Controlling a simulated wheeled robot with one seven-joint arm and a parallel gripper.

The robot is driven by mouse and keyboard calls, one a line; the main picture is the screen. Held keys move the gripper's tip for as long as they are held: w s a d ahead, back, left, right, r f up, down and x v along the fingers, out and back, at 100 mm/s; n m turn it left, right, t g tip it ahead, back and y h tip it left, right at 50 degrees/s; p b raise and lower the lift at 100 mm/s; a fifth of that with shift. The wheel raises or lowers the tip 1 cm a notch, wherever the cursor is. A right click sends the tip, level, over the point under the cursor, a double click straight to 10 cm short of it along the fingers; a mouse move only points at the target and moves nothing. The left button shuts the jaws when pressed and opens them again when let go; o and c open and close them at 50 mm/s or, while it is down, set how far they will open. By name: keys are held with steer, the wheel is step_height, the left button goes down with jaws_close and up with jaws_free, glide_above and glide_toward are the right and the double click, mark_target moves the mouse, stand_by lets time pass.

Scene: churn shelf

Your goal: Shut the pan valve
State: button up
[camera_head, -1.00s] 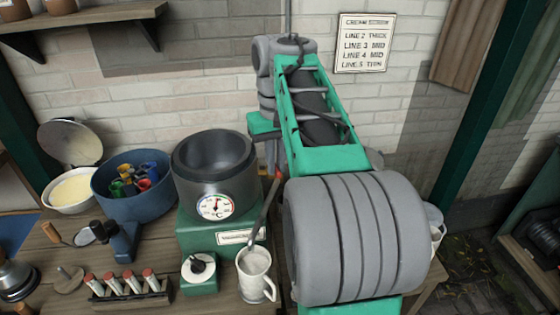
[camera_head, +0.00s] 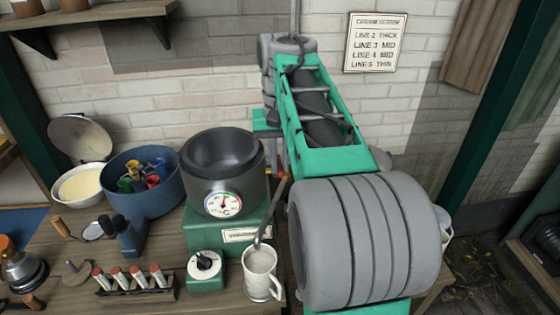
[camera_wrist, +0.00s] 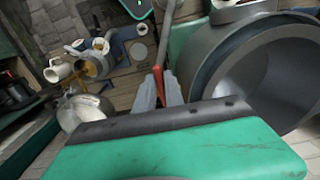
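The dark grey pan (camera_head: 252,190) with a round dial (camera_head: 222,204) stands on a green base (camera_head: 232,236); its wide rim (camera_wrist: 226,72) fills the right of the wrist view. A red-tipped lever (camera_wrist: 158,78), which looks like the valve handle, sits beside the pan. My gripper (camera_wrist: 160,88) has one grey finger on each side of this lever. The gap between the fingers is narrow, and whether they press on the lever is unclear. My arm hides the gripper in the head view. A grey spout-like rod (camera_head: 268,217) slants down to a white mug (camera_head: 259,280).
A blue tub (camera_head: 139,196) of coloured items stands left of the pan. A green box with a black knob (camera_head: 205,270) and a rack of red-capped tubes (camera_head: 133,290) are in front. A brick wall (camera_head: 220,100) rises behind.

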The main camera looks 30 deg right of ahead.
mark_target(280, 167)
steer(key=o, duration=0.4)
steer(key=shift+c, duration=0.2)
step_height(280, 167, up, 8)
steer(key=p, duration=0.7)
steer(key=shift+f, duration=0.1)
